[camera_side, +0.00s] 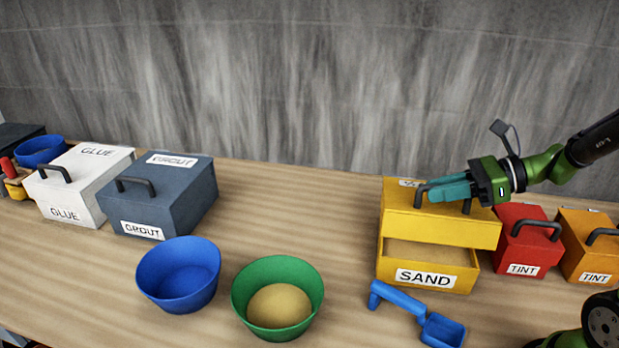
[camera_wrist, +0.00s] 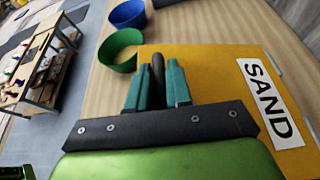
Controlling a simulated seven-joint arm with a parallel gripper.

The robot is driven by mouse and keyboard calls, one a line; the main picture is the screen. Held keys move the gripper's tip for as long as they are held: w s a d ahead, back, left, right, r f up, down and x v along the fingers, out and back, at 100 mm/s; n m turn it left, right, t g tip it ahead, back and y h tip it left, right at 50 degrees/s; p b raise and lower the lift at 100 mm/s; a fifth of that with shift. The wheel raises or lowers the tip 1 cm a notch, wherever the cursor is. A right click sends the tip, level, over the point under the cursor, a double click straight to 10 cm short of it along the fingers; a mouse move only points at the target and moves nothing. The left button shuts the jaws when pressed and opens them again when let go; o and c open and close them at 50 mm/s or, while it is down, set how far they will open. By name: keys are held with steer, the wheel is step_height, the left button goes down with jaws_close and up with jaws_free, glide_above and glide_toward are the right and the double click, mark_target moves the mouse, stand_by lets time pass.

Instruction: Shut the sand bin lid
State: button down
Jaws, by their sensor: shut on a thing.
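The yellow sand bin (camera_side: 384,266) stands at the right of the bench, with a SAND label on its front. Its yellow lid (camera_side: 440,228) is partly raised, and sand (camera_side: 425,254) shows through the gap at the front. My gripper (camera_side: 438,191) is at the lid's dark handle (camera_side: 420,196), its teal fingers shut on it. In the wrist view, the handle (camera_wrist: 157,70) sits between the two fingers, above the yellow lid top (camera_wrist: 205,75) with its SAND label. The fingers hide part of the handle.
A blue scoop (camera_side: 400,301) lies just in front of the bin. A red tint bin (camera_side: 524,242) and an orange tint bin (camera_side: 590,247) stand close on its right. A green bowl (camera_side: 240,296) with sand and a blue bowl (camera_side: 178,285) stand left.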

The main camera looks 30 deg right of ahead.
mark_target(435, 210)
steer(key=shift+s+a+f, duration=0.2)
steer(key=shift+f, duration=0.4)
steer(key=shift+s+a+f, duration=0.15)
steer(key=shift+s+f, duration=0.05)
steer(key=shift+f, duration=0.4)
steer(key=shift+s+a+f, duration=0.2)
steer(key=shift+f, duration=0.4)
steer(key=c, duration=1.1)
jaws_free()
steer(key=v, duration=1.7)
steer(key=shift+w, duration=0.1)
steer(key=shift+c, duration=0.2)
